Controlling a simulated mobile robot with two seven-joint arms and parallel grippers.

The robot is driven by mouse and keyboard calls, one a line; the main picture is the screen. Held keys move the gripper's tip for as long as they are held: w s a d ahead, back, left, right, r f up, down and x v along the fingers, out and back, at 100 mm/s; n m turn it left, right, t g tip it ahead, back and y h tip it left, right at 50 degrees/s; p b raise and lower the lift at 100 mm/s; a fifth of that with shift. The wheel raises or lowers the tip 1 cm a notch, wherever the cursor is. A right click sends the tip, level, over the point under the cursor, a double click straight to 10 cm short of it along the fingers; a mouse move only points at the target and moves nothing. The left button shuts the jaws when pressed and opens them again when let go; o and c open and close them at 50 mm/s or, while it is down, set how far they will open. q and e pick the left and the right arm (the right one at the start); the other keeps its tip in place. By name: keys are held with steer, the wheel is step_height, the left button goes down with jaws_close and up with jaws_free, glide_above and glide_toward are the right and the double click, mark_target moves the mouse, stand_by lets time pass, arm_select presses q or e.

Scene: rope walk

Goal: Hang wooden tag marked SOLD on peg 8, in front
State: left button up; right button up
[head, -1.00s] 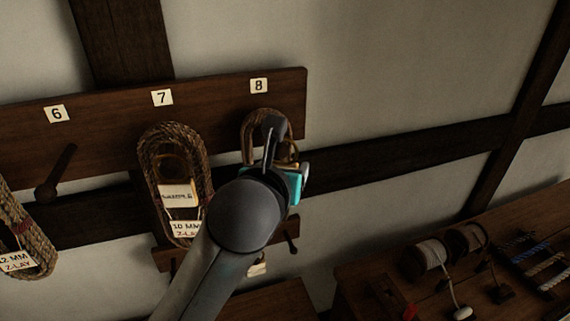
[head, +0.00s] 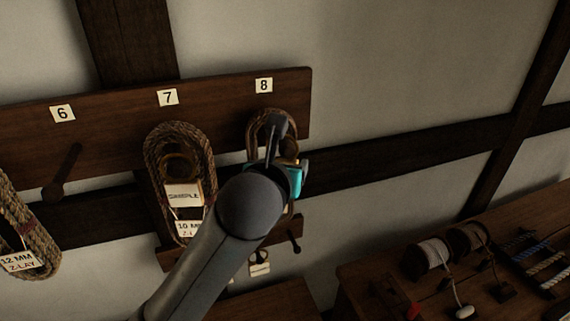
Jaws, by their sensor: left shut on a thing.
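A rope coil (head: 262,122) hangs under the number 8 plate (head: 264,85) at the right end of the dark peg board (head: 225,104). My left gripper (head: 291,172), grey with teal jaw parts, is in front of this coil and covers its lower part. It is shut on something. A small tan bit shows by the jaws, but I cannot make out the SOLD tag or any lettering there. Peg 8 itself is hidden behind my gripper and the coil. My right gripper is not in view.
A coil (head: 155,150) with a SAMPLE tag (head: 184,195) hangs at 7, close left of my arm. Peg 6 (head: 62,180) is bare. A lower rail (head: 283,232) bears small pegs and a pale tag (head: 259,266). A bench with spools (head: 432,255) stands lower right.

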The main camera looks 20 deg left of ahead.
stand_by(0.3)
arm_select(q)
steer(key=o, duration=1.4)
steer(key=shift+c, duration=0.2)
